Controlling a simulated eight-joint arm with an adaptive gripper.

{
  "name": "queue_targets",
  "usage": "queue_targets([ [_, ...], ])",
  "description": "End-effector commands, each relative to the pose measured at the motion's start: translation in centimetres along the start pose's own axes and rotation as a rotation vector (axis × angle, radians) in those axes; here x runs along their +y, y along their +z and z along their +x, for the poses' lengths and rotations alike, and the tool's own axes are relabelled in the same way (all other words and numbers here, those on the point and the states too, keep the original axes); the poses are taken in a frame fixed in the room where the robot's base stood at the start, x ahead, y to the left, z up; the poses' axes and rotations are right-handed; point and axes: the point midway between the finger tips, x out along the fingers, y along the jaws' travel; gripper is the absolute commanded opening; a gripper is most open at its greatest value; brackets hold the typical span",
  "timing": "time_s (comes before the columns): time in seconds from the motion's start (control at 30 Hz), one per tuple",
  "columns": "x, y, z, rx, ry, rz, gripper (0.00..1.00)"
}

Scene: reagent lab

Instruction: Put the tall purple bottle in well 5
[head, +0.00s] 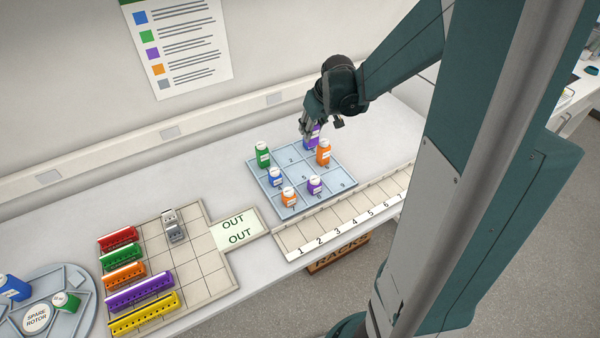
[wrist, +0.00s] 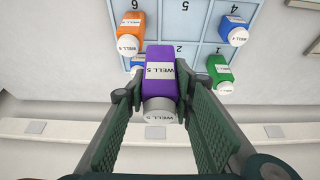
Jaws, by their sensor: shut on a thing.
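Around well 5 stand a green bottle (head: 263,155), a blue one (head: 275,178), a tall orange one (head: 323,153), a short orange one (head: 288,197) and a short purple one (head: 314,186). A numbered rack strip (head: 345,218) runs in front. Coloured racks (head: 140,290) lie at left.

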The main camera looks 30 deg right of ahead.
Motion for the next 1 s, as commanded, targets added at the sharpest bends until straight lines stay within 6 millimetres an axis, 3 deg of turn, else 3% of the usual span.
queue_targets([
  [0.6,-10.3,-9.6,3.3,0.0,-0.002,-0.007,0.13],
  [1.0,-18.1,-14.6,4.9,0.0,-0.004,-0.011,0.13],
])
